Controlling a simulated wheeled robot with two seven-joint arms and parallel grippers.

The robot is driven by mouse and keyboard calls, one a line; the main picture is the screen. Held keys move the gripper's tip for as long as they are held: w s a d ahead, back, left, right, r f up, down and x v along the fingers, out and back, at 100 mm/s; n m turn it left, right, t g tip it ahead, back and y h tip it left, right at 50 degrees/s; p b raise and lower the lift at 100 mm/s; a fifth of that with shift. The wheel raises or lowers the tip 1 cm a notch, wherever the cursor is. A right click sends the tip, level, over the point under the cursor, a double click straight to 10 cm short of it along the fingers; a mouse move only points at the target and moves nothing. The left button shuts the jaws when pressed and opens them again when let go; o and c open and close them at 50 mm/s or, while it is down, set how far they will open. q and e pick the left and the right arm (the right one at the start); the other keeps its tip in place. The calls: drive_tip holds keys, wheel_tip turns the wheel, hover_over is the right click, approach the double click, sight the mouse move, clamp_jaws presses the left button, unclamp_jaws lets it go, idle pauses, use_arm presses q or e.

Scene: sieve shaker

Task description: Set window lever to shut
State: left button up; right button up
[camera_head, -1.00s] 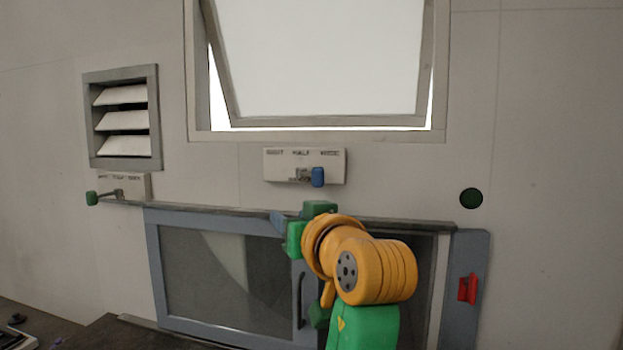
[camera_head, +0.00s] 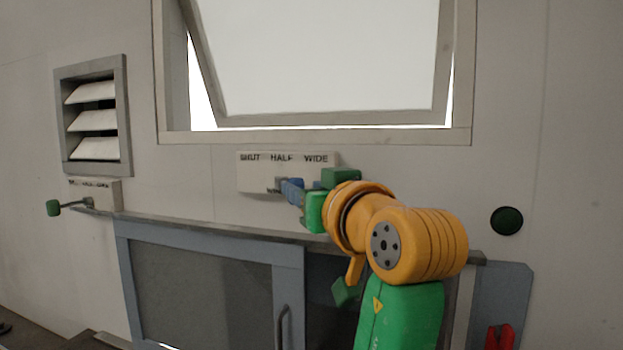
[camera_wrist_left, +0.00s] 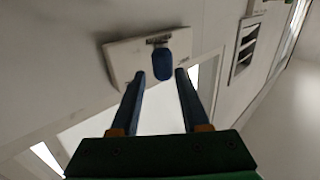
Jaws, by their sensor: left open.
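The window lever's panel (camera_head: 254,174) is a white plate marked SHUT, HALF and WIDE below the window. The lever's blue knob (camera_wrist_left: 162,66) shows in the wrist view, in front of the panel (camera_wrist_left: 117,58). My left gripper (camera_head: 289,189) is open at the panel in the head view and covers much of the lever, so its setting is hard to read. In the wrist view the fingertips (camera_wrist_left: 160,75) lie on either side of the knob; I cannot tell contact. The window pane (camera_head: 318,60) is tilted open. My right gripper is out of view.
A louvred vent (camera_head: 94,120) is at the left, with a green-knobbed lever (camera_head: 54,208) below it. A sliding door with a blue-grey frame (camera_head: 287,258) lies under the panel.

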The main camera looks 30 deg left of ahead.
sight(288, 180)
use_arm(q)
drive_tip(key=shift+w, duration=0.4)
drive_tip(key=shift+w+a+r+p, duration=0.1)
drive_tip(key=shift+a+r+p, duration=0.5)
drive_tip(key=shift+a+p, duration=0.45)
drive_tip(key=x, duration=0.1)
drive_tip(key=p+x, duration=0.1)
drive_tip(key=x, duration=0.1)
drive_tip(key=p+x, duration=0.1)
drive_tip(key=shift+a+f, duration=0.35)
drive_tip(key=shift+f, duration=0.05)
drive_tip(key=shift+w+a+f, duration=0.15)
drive_tip(key=shift+w, duration=0.3)
drive_tip(key=shift+d, duration=0.3)
drive_tip(key=shift+s+d, duration=0.1)
drive_tip(key=shift+s, duration=0.15)
drive_tip(key=c, duration=0.4)
clamp_jaws()
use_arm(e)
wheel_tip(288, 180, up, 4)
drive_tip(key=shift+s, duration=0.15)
